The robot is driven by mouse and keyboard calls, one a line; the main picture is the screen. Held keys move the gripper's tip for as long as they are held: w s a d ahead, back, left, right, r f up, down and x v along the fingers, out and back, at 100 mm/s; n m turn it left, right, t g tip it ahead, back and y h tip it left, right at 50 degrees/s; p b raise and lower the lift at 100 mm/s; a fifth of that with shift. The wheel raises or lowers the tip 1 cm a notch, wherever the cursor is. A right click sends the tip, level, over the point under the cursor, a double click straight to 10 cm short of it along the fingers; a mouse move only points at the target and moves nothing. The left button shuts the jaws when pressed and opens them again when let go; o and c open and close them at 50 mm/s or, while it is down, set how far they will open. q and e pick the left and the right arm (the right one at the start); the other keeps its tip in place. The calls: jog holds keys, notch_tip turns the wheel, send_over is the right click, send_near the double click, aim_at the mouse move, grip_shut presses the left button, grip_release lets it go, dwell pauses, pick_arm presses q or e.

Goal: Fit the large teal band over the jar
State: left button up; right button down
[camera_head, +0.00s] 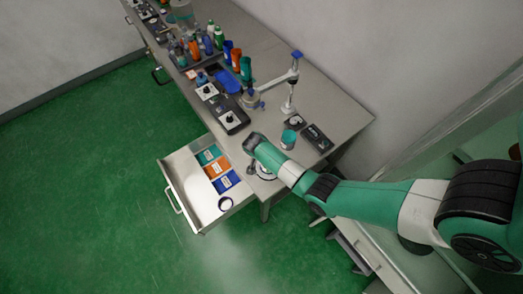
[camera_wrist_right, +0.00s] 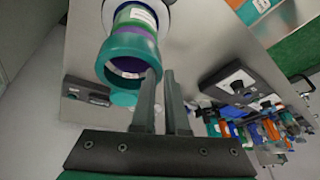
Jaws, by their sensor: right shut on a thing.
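In the right wrist view a thick teal band (camera_wrist_right: 128,44) shows with its round opening turned toward the camera and purple inside it. My right gripper (camera_wrist_right: 160,74) is shut on the band's wall, with one finger at its rim and the other just outside. A green and purple jar-like body with a white label (camera_wrist_right: 141,14) shows directly beyond the band; I cannot tell whether the band is around it. In the head view my right arm hides the gripper and band. A teal cup-like thing (camera_head: 288,140) stands on the table beside my wrist. My left gripper is not in view.
A black box (camera_head: 316,138), a jointed stand (camera_head: 290,95) and a knobbed device (camera_head: 230,116) stand on the table. Several bottles crowd its far end.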

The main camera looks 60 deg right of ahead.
jog(key=shift+p, duration=0.35)
jog(key=shift+f, duration=0.1)
dwell(0.6)
jog(key=shift+f+b, duration=0.65)
jog(key=shift+f, duration=0.15)
jog(key=shift+c, duration=2)
grip_release()
